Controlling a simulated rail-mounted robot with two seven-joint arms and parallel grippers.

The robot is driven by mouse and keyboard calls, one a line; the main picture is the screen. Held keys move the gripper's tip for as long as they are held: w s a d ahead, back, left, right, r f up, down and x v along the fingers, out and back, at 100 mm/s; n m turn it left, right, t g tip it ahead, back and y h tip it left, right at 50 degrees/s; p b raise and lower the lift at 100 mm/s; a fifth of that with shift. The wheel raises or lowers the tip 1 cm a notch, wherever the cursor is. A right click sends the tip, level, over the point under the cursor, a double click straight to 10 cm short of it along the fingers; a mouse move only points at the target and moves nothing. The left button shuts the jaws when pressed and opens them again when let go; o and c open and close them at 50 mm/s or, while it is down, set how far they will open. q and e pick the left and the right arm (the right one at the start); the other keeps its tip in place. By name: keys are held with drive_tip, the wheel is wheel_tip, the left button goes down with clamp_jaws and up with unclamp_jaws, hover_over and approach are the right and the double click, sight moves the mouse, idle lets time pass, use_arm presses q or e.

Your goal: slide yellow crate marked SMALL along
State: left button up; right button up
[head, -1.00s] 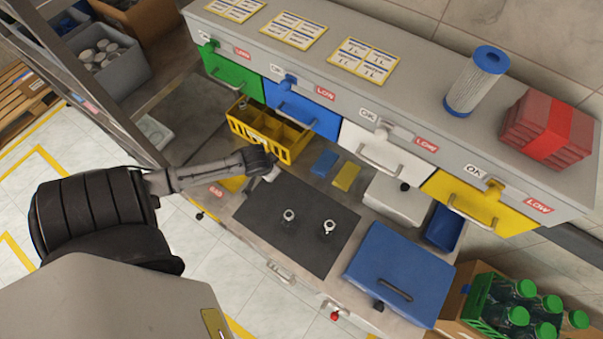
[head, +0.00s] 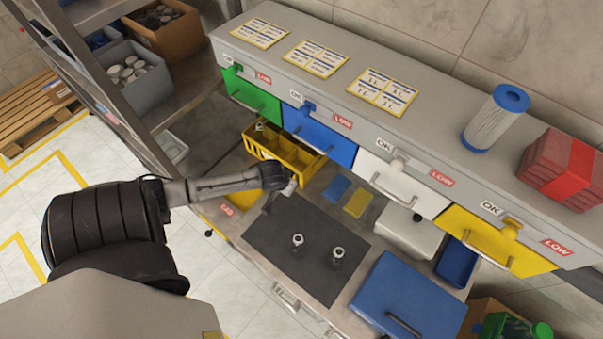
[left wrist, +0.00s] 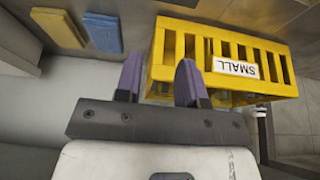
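The yellow crate marked SMALL (head: 312,166) stands on the bench below the green and blue drawers. It is slotted and divided into compartments, with a small pale item in its far-left one. In the left wrist view the crate (left wrist: 275,88) shows its SMALL label upside down. My left gripper (head: 291,187) is at the crate's near side. In the left wrist view my left gripper (left wrist: 158,82) is open, its two purple fingers apart. One finger overlaps the crate's wall in the picture; the other is beside its end. I cannot tell whether they touch it. My right gripper is not in view.
A blue block (head: 337,188) and a yellow block (head: 360,203) lie right of the crate. A dark mat (head: 305,270) in front carries two small fittings. A white box (head: 408,232) and a blue lid (head: 410,305) stand further right. A yellow patch shows behind my left arm.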

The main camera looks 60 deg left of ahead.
use_arm(q)
approach(308, 170)
drive_tip(key=x, duration=0.5)
drive_tip(key=shift+w+a, duration=0.15)
drive_tip(key=shift+a, duration=0.1)
drive_tip(key=x, duration=0.3)
drive_tip(key=shift+d+f, duration=0.1)
drive_tip(key=shift+f, duration=0.2)
drive_tip(key=shift+x, duration=0.75)
clamp_jaws()
